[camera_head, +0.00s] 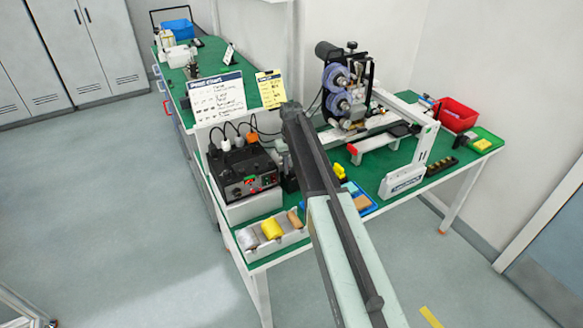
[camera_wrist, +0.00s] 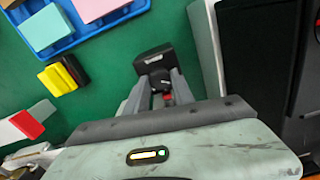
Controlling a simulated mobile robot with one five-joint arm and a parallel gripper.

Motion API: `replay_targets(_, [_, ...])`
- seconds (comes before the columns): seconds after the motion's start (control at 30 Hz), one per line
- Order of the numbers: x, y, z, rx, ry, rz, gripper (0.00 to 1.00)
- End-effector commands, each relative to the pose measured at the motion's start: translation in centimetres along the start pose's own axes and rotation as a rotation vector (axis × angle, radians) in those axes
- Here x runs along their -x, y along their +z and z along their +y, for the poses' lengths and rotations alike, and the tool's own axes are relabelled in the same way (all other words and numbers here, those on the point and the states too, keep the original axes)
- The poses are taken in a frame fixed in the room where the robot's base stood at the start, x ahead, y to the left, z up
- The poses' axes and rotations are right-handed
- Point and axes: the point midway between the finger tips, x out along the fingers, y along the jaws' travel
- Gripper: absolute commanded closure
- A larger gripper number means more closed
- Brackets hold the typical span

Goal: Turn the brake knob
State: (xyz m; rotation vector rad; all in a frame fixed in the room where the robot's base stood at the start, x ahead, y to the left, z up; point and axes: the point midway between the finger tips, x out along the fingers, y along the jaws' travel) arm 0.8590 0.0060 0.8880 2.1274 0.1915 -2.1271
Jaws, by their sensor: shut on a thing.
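In the wrist view, a small black block (camera_wrist: 153,56) stands over the green table top. A small dark piece, which looks like the brake knob (camera_wrist: 162,80), sits at its near face with a bit of red below it. The two grey fingers of my gripper (camera_wrist: 160,86) reach up to this piece from either side and are shut on it. The fingers partly hide it, so I cannot tell which way it is turned. In the head view my arm hides most of this spot, right of the black control box (camera_head: 236,189).
The control box, with plugs and a red button, stands close left. A blue tray (camera_wrist: 75,42) and a yellow-black piece (camera_wrist: 62,75) lie nearby. The roller machine (camera_head: 345,90), a white box (camera_head: 402,181) and a red bin (camera_head: 459,114) stand farther right. A parts tray (camera_head: 284,241) lies in front.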

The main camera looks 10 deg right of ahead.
Motion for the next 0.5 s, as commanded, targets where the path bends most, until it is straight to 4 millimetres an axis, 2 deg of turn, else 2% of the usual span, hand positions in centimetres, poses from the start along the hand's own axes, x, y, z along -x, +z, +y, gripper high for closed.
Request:
replay_targets(0.2, [-0.01, 0.04, 0.01, -0.119, -0.001, -0.001, 1.0])
replay_targets(0.5, [-0.02, 0.07, 0.11, -0.195, -0.001, -0.001, 1.0])
